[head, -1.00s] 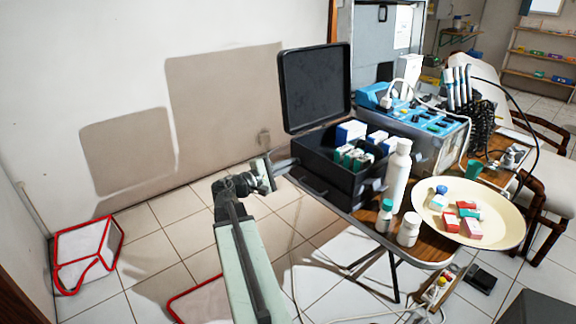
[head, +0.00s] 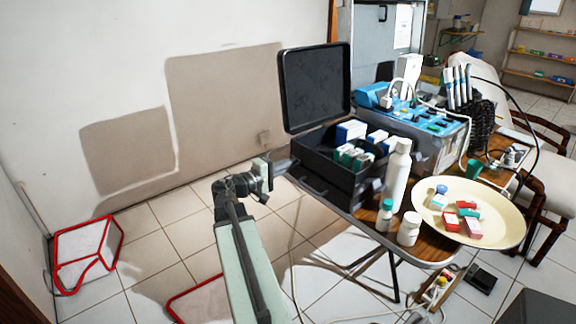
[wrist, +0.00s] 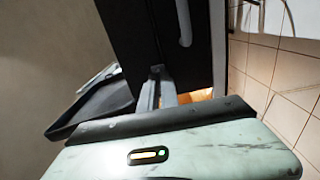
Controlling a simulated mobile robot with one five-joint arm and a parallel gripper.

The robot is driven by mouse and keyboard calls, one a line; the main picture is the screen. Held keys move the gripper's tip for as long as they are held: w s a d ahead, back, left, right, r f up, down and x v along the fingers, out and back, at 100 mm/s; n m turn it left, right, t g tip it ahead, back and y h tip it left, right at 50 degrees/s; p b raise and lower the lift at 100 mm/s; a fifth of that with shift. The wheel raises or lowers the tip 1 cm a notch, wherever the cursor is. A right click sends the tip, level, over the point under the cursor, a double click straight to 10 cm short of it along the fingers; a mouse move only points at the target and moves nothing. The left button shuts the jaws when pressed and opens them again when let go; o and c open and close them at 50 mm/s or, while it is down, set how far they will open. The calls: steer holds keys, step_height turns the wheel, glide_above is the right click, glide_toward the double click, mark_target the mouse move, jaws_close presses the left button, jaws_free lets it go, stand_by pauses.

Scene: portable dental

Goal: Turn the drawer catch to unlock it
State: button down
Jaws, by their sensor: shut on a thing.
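The open black case (head: 322,178) stands on the left end of the table, with its lid raised. My gripper (head: 280,166) reaches the left side of this case in the head view. In the wrist view my gripper's narrow fingers (wrist: 158,72) are close together against the dark case (wrist: 165,35). They are shut on a small part there, which I take to be the drawer catch. The catch itself is hidden by the fingers, so its angle cannot be told.
A curved grey handle (wrist: 184,25) is on the case face near my fingers. White bottles (head: 398,175) and a cream tray (head: 433,228) of small boxes stand to the right on the table. The tiled floor at left is mostly clear.

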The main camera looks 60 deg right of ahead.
steer(key=c, duration=1.6)
jaws_free()
steer(key=v, duration=0.8)
